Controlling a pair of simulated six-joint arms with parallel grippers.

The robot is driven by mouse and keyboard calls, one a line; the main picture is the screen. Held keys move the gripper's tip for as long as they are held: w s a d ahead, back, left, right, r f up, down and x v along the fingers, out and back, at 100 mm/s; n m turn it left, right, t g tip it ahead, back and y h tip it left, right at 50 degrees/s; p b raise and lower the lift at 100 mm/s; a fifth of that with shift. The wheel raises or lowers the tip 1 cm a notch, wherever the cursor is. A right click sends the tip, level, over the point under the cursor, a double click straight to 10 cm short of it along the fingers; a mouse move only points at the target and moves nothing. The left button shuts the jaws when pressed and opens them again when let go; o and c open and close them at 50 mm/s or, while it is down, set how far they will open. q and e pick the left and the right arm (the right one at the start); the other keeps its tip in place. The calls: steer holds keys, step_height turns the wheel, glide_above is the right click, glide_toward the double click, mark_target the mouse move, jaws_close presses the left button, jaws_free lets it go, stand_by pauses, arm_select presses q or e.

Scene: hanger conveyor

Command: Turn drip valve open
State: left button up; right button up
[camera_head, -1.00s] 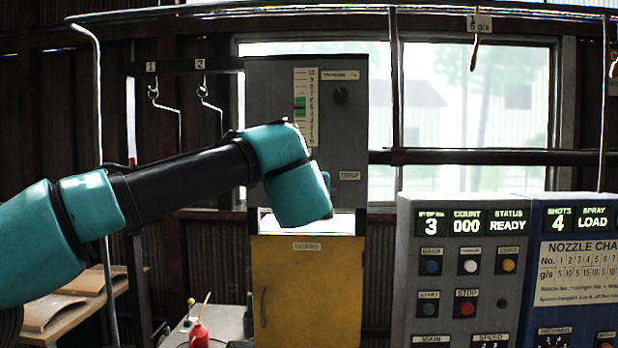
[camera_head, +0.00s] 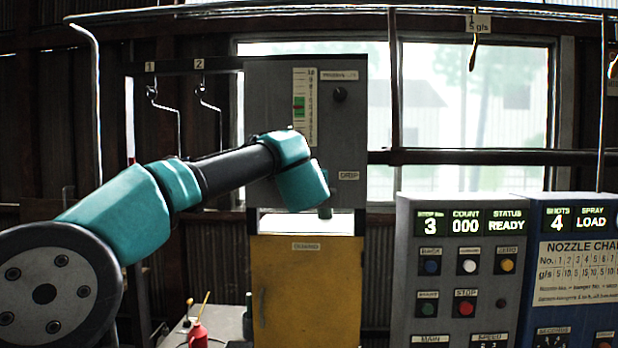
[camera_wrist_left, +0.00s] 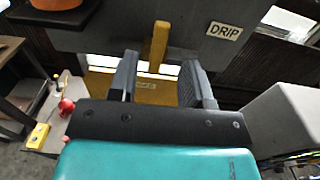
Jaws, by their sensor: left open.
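The drip valve shows in the left wrist view as a yellow lever (camera_wrist_left: 158,45) pointing down from the grey panel, left of the DRIP label (camera_wrist_left: 224,30). My left gripper (camera_wrist_left: 158,64) is open, with one finger on each side of the lever's lower end as seen in that view. I cannot tell whether the lever is fully between the fingers or just beyond them. No grip on it shows. In the head view my left arm covers the lever, and only the DRIP label (camera_head: 348,175) shows beside my wrist. My right gripper is in neither view.
The grey cabinet (camera_head: 350,120) carries a gauge and a knob (camera_head: 340,94). A yellow cabinet door (camera_head: 305,300) is below it. Two hooks hang at the left. A red oil can (camera_head: 198,335) stands low on a bench. Control boxes (camera_head: 405,270) stand to the right.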

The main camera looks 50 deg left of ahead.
arm_select(q)
steer(key=x, duration=0.7)
steer(key=shift+s+d, duration=0.1)
steer(key=shift+c, duration=0.2)
steer(key=shift+f, duration=0.1)
jaws_close()
